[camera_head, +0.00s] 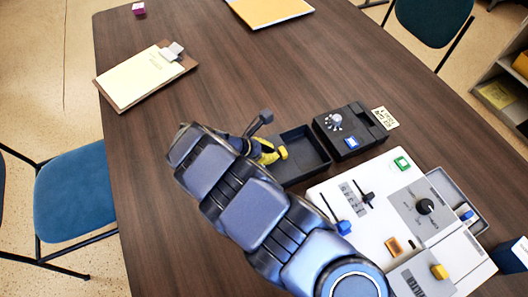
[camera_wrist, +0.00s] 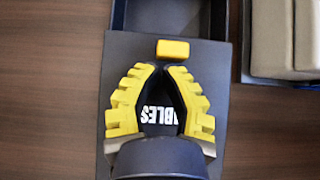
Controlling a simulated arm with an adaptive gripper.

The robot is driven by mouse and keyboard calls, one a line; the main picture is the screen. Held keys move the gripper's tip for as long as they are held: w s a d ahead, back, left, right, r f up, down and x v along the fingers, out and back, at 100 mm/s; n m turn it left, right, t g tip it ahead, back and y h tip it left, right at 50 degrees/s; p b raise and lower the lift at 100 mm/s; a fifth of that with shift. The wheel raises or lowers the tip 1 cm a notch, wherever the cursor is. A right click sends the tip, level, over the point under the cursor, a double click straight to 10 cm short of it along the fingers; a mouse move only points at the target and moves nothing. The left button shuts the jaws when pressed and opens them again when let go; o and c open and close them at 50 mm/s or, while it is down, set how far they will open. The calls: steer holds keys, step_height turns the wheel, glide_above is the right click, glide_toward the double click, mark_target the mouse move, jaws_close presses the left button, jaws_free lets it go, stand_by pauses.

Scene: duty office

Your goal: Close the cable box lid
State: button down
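The cable box (camera_head: 305,155) is a dark, open-topped tray on the table, and its inside looks empty. It also shows at the top of the wrist view (camera_wrist: 172,14). Its dark lid (camera_wrist: 118,60) lies off the opening, on the near side in the wrist view, with a yellow knob (camera_wrist: 172,50) near the edge by the opening. My gripper (camera_wrist: 161,70) is over the lid, fingertips together just short of the knob, with nothing seen between them. White lettering ending in "BLES" shows between the fingers. In the head view my arm hides most of the lid.
A black device with a dial (camera_head: 345,130) stands right beside the box. A white control panel (camera_head: 375,235) with switches and knobs lies close in front. A clipboard (camera_head: 145,75) and a yellow folder (camera_head: 270,10) lie farther back.

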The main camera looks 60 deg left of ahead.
steer(key=shift+w, duration=0.1)
steer(key=w, duration=1)
steer(key=shift+w, duration=0.1)
steer(key=s, duration=0.4)
steer(key=shift+s+a+r, duration=0.1)
steer(key=shift+s, duration=0.2)
steer(key=v, duration=0.9)
steer(key=shift+s+r, duration=0.1)
steer(key=shift+r, duration=0.1)
